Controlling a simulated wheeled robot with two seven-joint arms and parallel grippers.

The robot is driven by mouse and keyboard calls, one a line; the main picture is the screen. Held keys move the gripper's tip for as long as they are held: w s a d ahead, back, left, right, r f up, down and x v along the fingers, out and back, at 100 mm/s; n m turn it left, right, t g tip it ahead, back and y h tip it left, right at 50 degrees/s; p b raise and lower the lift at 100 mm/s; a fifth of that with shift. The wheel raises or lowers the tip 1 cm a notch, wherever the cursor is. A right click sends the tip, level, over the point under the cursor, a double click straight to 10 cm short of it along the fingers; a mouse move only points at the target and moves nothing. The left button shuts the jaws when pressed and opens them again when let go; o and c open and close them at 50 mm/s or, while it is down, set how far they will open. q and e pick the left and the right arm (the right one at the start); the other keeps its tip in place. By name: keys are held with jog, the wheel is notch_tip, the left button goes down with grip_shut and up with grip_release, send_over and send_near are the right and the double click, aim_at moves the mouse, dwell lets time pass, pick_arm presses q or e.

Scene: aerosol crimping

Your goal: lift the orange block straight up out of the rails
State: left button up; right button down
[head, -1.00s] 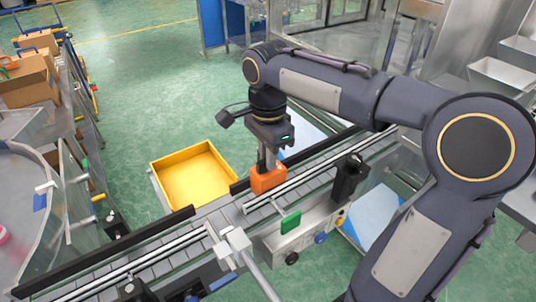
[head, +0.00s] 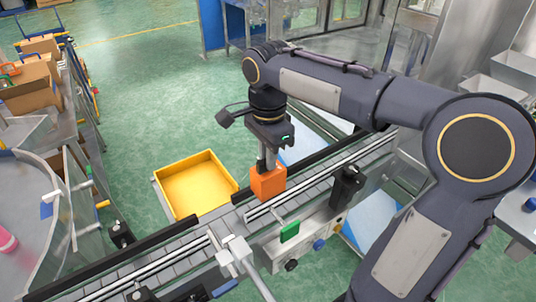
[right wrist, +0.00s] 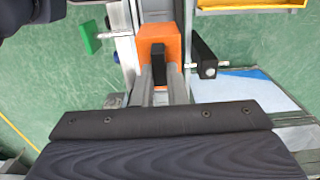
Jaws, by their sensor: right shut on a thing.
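The orange block (head: 268,183) is upright at the conveyor's guide rails (head: 310,183), and most of its front face shows above the near rail. My right gripper (head: 267,163) points straight down from above and is shut on the block's top. In the right wrist view, the fingers (right wrist: 159,84) close around a black knob (right wrist: 158,54) on top of the orange block (right wrist: 172,40). The block's underside is hidden, so I cannot tell whether it is fully clear of the rails. My left gripper is not in view.
A yellow tray (head: 209,156) stands beyond the conveyor, left of the block. A black sensor post (head: 346,185) and a green plate (head: 290,232) stand close on the near side.

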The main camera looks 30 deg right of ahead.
jog(key=shift+r+p, duration=1.1)
jog(key=shift+r, duration=0.25)
jog(key=shift+s, duration=0.1)
